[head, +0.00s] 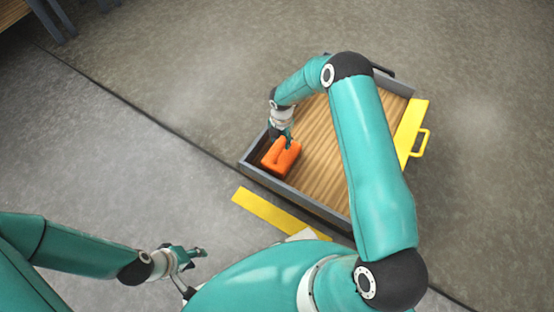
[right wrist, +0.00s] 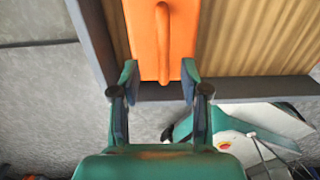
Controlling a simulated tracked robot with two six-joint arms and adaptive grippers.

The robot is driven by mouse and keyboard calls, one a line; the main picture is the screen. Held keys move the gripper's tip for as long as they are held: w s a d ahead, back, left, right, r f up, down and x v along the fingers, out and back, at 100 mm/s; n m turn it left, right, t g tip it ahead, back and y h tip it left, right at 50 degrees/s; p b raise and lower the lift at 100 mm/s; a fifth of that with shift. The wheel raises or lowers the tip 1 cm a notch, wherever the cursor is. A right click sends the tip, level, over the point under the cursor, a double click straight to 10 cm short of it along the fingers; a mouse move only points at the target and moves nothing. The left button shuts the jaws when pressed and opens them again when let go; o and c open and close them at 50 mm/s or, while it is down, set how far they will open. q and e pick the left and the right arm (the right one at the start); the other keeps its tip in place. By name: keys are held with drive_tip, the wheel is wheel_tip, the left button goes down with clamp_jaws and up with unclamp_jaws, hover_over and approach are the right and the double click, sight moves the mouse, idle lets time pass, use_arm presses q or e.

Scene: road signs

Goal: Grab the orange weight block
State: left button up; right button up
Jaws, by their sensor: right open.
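The orange weight block (head: 281,157), with a raised handle, sits in the left corner of a wood-floored tray (head: 330,213). My right gripper (head: 286,141) is over the block in the head view, its tips partly hidden. In the right wrist view the right gripper (right wrist: 160,75) is open, with one finger on either side of the near end of the orange block (right wrist: 148,40). Whether the fingers touch the block cannot be told. My left gripper (head: 197,270) is open and empty above the floor at the lower left.
The tray has grey walls and a yellow right side with a yellow handle (head: 423,143). A yellow strip (head: 262,212) lies in front of the tray. A wooden bench (head: 12,12) stands at the top left. The floor left of the tray is clear.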

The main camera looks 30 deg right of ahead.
sight(282, 147)
drive_tip(key=f, duration=0.1)
drive_tip(key=f+b, duration=0.1)
drive_tip(key=f, duration=0.2)
drive_tip(key=shift+s+d+f+b, duration=0.1)
drive_tip(key=shift+s+f+b, duration=0.05)
drive_tip(key=shift+s+b, duration=0.2)
drive_tip(key=shift+w+f, duration=0.1)
drive_tip(key=shift+f, duration=0.4)
clamp_jaws()
drive_tip(key=shift+r, duration=0.1)
